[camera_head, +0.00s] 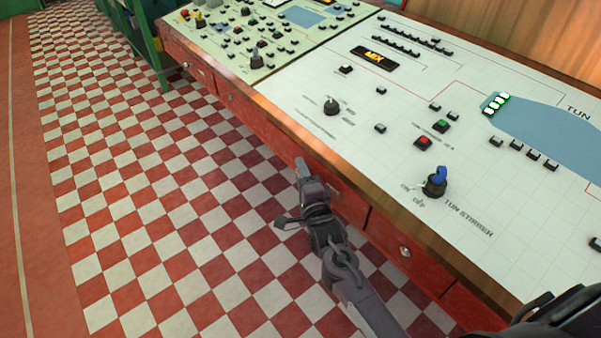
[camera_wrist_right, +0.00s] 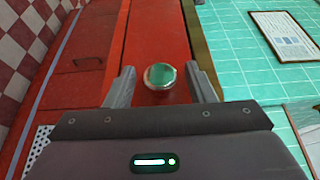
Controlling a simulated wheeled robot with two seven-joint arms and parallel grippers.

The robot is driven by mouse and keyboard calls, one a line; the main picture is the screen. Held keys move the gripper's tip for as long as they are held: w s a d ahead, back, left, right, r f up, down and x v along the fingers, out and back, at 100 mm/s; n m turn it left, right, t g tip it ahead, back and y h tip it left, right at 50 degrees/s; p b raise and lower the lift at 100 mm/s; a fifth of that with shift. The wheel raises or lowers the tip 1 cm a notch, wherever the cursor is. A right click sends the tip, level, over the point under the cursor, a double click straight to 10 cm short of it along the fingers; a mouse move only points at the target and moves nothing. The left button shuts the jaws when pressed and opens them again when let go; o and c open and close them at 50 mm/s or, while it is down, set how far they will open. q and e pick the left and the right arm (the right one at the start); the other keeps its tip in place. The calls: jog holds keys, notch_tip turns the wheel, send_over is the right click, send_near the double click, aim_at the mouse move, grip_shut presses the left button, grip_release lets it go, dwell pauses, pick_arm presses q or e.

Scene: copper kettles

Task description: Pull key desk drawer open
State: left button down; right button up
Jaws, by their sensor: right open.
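The desk has a row of red drawer fronts under its wooden edge. In the right wrist view, a round shiny knob (camera_wrist_right: 160,77) stands on a red drawer front (camera_wrist_right: 153,35). My right gripper (camera_wrist_right: 163,88) is open, with one finger on each side of the knob and a gap on both sides. In the head view, my right gripper (camera_head: 291,196) is beside the desk's red front (camera_head: 345,198), below the wooden edge. The knob between its fingers cannot be made out there. Another drawer (camera_head: 385,237) with a knob (camera_head: 405,252) is nearer. My left gripper is not in view.
The desk's white control panel (camera_head: 300,85) carries buttons, dials and a blue key-like switch (camera_head: 438,177). Its wooden edge (camera_head: 330,160) overhangs close to my right gripper. The red and white checkered floor (camera_head: 150,200) is clear on the left.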

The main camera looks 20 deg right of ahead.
jog(key=shift+w, duration=0.45)
jog(key=shift+c, duration=0.3)
grip_shut()
